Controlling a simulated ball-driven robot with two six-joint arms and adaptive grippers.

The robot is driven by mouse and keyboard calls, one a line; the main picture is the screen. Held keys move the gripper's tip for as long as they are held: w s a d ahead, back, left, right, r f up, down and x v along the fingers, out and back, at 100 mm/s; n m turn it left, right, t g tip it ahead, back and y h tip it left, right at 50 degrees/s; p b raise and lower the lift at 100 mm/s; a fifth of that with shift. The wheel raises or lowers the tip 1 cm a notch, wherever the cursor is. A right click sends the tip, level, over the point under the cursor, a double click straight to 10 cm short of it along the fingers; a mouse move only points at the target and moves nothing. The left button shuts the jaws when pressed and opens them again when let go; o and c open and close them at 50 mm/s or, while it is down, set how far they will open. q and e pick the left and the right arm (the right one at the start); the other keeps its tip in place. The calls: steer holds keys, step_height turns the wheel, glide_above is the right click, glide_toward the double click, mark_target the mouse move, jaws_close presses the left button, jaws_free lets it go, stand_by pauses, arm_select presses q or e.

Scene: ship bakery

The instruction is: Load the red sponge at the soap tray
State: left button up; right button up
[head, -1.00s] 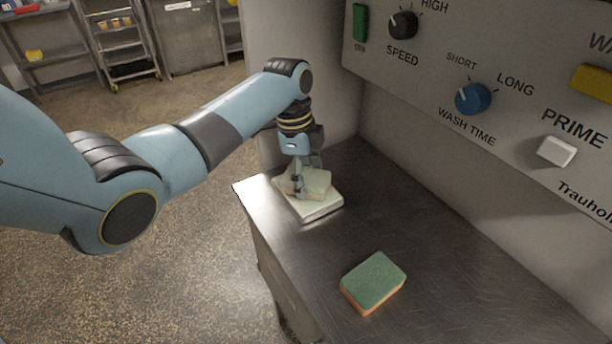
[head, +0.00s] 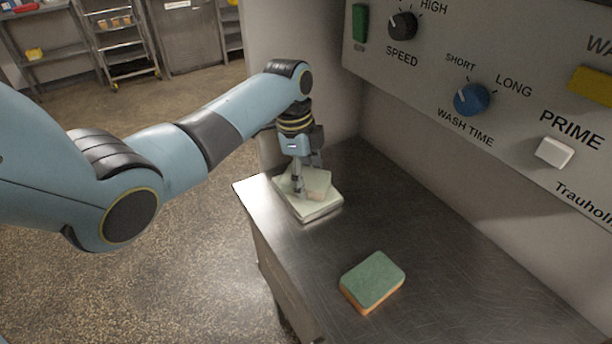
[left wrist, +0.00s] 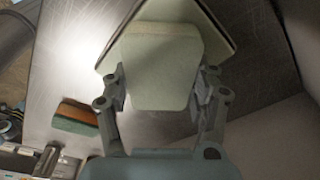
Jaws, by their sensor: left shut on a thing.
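My left gripper (head: 304,178) points down at the far end of the counter and is shut on a pale cream-green block (head: 317,181). In the left wrist view the block (left wrist: 160,65) sits between both fingers. A low pale square tray (head: 318,212) lies under the block. The block is over the tray and looks close to it or resting in it; I cannot tell if it touches. A sponge with a green top and orange-red lower layer (head: 373,281) lies on the counter, nearer and to the right, apart from the gripper. My right gripper is not in view.
The dark metal counter (head: 450,290) is clear around the green-and-orange sponge. A control panel with knobs (head: 472,99) and a white button (head: 555,152) rises along the right. A wall stands behind the tray. Shelves (head: 40,55) are far back left.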

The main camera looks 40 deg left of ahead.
mark_target(309, 177)
arm_select(q)
step_height(309, 177, up, 5)
steer(key=p, duration=0.5)
steer(key=shift+p, duration=0.3)
steer(key=shift+r, duration=1)
steer(key=shift+s+f, duration=0.1)
